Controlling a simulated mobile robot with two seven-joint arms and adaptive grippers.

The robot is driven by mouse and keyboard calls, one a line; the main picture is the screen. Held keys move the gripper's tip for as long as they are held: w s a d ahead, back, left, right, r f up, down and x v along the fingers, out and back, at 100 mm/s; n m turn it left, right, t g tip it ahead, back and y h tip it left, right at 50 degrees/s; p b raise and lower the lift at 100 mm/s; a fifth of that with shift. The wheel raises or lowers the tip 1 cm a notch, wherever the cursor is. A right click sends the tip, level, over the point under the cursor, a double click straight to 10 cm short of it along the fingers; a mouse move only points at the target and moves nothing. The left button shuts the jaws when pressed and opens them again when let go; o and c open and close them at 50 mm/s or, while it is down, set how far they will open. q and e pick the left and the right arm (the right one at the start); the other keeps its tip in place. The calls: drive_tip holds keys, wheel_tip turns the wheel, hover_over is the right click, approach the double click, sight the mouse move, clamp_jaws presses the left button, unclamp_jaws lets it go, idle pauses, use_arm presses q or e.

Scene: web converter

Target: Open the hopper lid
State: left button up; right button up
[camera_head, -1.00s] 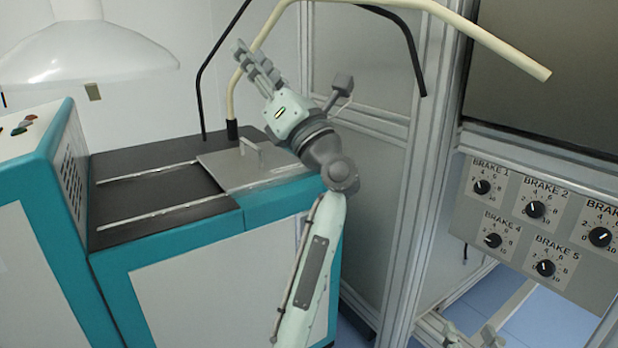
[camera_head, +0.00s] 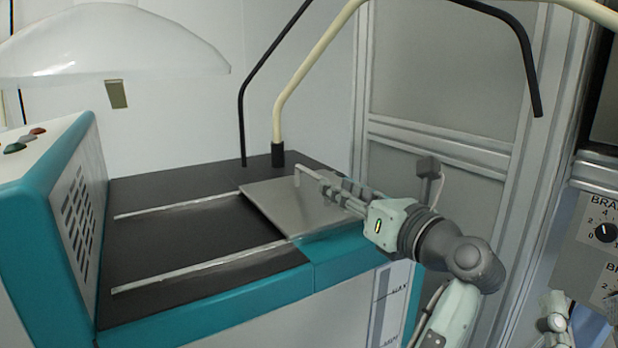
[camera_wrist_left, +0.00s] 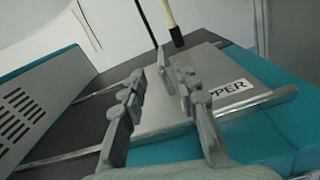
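The hopper lid (camera_head: 285,208) is a flat grey plate on the dark machine top, lying across the right end of two rails. Its upright handle (camera_head: 298,178) shows near its back edge. In the left wrist view the lid (camera_wrist_left: 165,108) bears a label, partly covered by a finger and ending in "PPER". My left gripper (camera_head: 328,188) reaches in from the right, low over the lid. In the wrist view its fingers (camera_wrist_left: 160,76) are apart, with the handle (camera_wrist_left: 162,62) ahead between the tips, seemingly ungripped. Part of my right arm (camera_head: 556,318) shows at bottom right; its fingers are unclear.
Two rails (camera_head: 200,268) run left from the lid over clear dark surface. A vented teal cabinet (camera_head: 80,205) stands at the left. A cream pipe (camera_head: 300,85) and a black pipe (camera_head: 242,110) rise behind the lid. A framed partition (camera_head: 450,80) stands behind my left arm.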

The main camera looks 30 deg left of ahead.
sight(318, 177)
use_arm(q)
drive_tip(key=shift+x, duration=3.85)
drive_tip(key=shift+w+f, duration=0.1)
clamp_jaws()
